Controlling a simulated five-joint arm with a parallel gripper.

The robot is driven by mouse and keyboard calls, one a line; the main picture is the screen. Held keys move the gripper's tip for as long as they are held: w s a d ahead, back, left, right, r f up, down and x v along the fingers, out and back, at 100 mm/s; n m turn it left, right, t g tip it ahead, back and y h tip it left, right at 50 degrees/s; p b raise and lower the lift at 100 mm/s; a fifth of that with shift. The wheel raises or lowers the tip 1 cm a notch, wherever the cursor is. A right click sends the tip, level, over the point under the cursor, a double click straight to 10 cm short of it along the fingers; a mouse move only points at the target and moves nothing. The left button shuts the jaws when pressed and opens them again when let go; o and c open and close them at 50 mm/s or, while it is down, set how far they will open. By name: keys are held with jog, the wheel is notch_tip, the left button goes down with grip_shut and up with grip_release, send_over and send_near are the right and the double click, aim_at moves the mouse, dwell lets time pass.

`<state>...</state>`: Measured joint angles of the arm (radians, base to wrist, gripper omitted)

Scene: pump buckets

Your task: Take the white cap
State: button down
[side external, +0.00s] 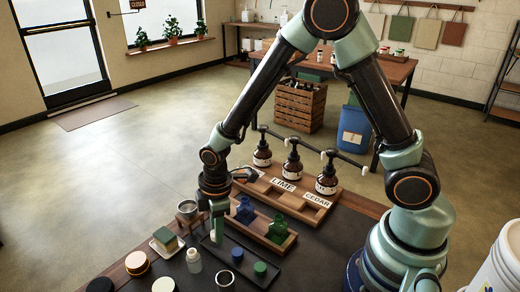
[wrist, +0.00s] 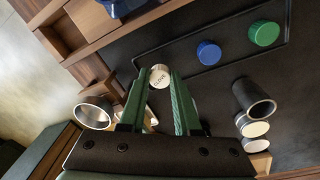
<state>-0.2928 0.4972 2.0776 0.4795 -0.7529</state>
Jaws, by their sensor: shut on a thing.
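The white cap (wrist: 160,77), with dark lettering that looks like "CLOVE", sits between the green fingertips in the wrist view. My gripper (wrist: 158,80) is shut on it. In the side view my gripper (side external: 216,236) points down at the left end of a black tray (side external: 251,284), and a little of the cap shows pale at the fingers. I cannot tell whether the cap touches the tray. A blue cap (side external: 237,254) and a green cap (side external: 260,268) lie in the tray to the right; the wrist view shows them as well, blue (wrist: 208,52) and green (wrist: 263,33).
A white bottle (side external: 194,262), a metal cup (side external: 187,211) and a grey cup (side external: 225,279) stand close around the tray. A wooden box (side external: 283,246) holding blue and green pieces is behind it. Several amber pump bottles (side external: 292,168) stand in a labelled rack farther back.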

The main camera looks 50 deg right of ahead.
jog(key=shift+r, duration=2.25)
